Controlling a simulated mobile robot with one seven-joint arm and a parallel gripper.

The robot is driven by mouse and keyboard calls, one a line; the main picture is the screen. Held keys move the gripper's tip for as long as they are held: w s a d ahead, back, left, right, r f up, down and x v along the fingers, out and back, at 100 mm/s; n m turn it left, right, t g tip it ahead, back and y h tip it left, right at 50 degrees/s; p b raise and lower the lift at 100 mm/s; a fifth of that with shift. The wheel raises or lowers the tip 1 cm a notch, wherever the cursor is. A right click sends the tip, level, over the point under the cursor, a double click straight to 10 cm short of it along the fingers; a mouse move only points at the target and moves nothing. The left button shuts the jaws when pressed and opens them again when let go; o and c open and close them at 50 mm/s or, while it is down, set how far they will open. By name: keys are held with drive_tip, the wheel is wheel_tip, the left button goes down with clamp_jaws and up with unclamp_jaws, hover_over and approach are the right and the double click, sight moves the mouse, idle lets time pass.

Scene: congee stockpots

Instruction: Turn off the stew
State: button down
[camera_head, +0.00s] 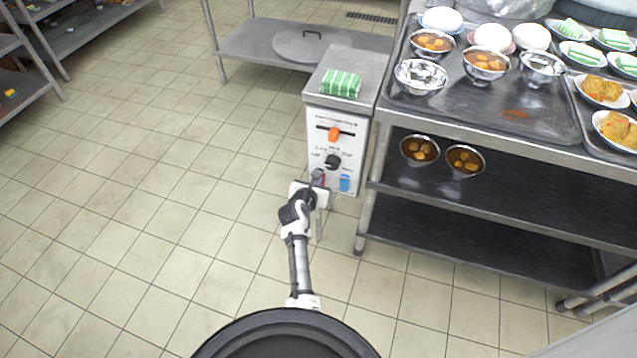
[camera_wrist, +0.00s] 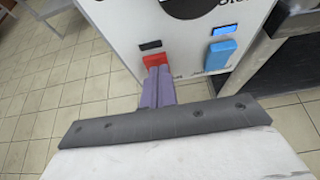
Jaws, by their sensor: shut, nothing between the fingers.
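A white control box (camera_head: 325,123) stands on the floor beside the metal shelving. Its front has an orange slider (camera_head: 334,134), a black round knob (camera_head: 332,161), a red switch and a blue switch (camera_head: 345,183). In the wrist view the red switch (camera_wrist: 155,60) and blue switch (camera_wrist: 222,54) sit side by side below the black knob (camera_wrist: 197,5). My gripper (camera_wrist: 158,75) is shut and empty, its fingertips right at the red switch, seemingly touching it. The fingers cover the lower part of the red switch. In the head view my gripper (camera_head: 317,178) is at the box's lower front.
A green striped cloth (camera_head: 341,83) lies on the box. To the right, a metal shelf (camera_head: 510,148) carries bowls of stew and plates. Two stew bowls (camera_head: 420,150) are on its middle level. The tiled floor on the left is clear.

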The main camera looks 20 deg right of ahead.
drive_tip(key=shift+r+p, duration=0.85)
drive_tip(key=shift+p, duration=0.15)
